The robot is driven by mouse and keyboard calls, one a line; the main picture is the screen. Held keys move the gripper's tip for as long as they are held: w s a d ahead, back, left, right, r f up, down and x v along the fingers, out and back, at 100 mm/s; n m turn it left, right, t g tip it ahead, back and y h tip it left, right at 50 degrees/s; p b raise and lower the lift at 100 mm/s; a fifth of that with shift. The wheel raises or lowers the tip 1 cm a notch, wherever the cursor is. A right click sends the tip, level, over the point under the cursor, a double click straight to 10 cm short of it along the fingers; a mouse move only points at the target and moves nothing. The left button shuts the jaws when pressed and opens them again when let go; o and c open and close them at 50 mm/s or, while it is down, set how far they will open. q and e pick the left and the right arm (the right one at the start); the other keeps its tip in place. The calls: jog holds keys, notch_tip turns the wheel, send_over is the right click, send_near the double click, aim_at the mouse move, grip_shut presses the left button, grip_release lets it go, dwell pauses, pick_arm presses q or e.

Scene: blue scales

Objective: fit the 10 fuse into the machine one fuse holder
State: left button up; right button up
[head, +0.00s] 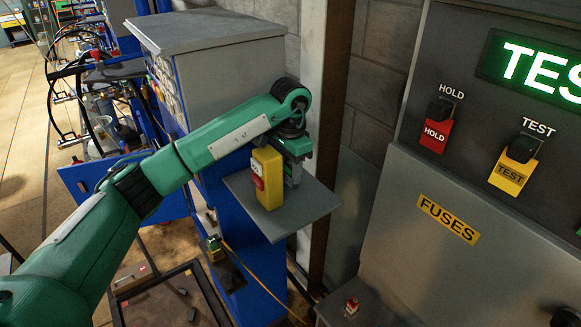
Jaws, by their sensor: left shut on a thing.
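My left gripper (293,172) points down over a small grey shelf (310,208) on the blue cabinet. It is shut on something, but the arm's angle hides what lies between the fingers. A yellow block (268,190) with a red and white part on its left face is right beside the gripper, on or just over the shelf. I cannot tell whether the fingers touch it. The machine (400,220) stands at the right with a yellow FUSES label (448,219). A small red and white piece (352,305) is on a grey ledge below. I cannot read a 10 anywhere. My right gripper is out of view.
The machine's panel has a red HOLD switch (436,133), a yellow TEST switch (512,172) and a green lit display (540,70). A blue cabinet (225,50) and a pillar (318,60) stand close behind my left arm. A dark-framed tray lies on the floor below.

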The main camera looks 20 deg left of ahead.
pick_arm(q)
jog(key=shift+f, duration=0.1)
jog(key=o, duration=1)
jog(key=shift+r, duration=0.25)
